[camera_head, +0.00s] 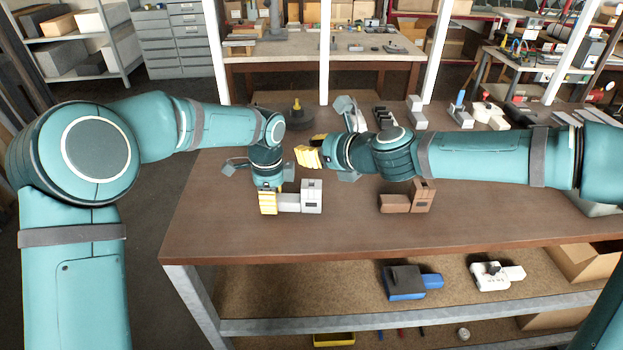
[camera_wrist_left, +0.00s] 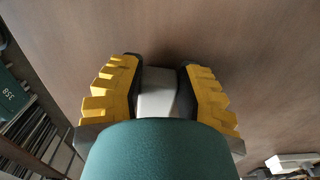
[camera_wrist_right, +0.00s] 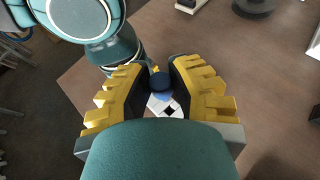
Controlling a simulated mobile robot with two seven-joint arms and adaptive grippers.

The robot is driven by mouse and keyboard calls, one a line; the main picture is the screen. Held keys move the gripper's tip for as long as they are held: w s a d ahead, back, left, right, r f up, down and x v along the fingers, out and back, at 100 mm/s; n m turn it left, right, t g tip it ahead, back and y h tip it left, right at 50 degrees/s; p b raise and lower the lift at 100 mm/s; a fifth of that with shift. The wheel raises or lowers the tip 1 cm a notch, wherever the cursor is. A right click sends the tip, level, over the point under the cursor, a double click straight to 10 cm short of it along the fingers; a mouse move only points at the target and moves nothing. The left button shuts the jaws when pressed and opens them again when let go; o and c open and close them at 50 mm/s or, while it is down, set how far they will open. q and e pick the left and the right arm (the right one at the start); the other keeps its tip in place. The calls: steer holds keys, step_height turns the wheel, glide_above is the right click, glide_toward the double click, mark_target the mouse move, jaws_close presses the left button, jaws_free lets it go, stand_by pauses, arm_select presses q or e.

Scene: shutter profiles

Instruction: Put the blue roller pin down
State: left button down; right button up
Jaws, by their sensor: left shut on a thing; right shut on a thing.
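My left gripper (camera_head: 268,203) points down at the table's front left and is shut on the left end of a light grey block piece (camera_head: 290,202). The grey piece also shows between the fingers in the left wrist view (camera_wrist_left: 157,92). My right gripper (camera_head: 307,155) is held above the table, behind and above the grey piece. It is shut on the blue roller pin (camera_wrist_right: 160,82), which shows as a dark blue round end between its fingers. In the head view the pin is hidden or too small to make out.
A brown stepped block (camera_head: 408,200) stands right of the grey piece. A dark round stand (camera_head: 296,110) is behind the grippers. Grey and white parts, one with a blue upright (camera_head: 460,99), stand at the back right. The front of the brown table (camera_head: 350,236) is clear.

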steer(key=shift+f, duration=3.2)
steer(key=shift+f, duration=0.4)
steer(key=o, duration=0.8)
steer(key=shift+f, duration=0.1)
steer(key=shift+r, duration=0.4)
steer(key=shift+s+d+r, duration=0.1)
steer(key=shift+d+r, duration=0.1)
steer(key=v, duration=1.1)
steer(key=shift+s+d+r, duration=0.15)
steer(key=shift+s, duration=0.05)
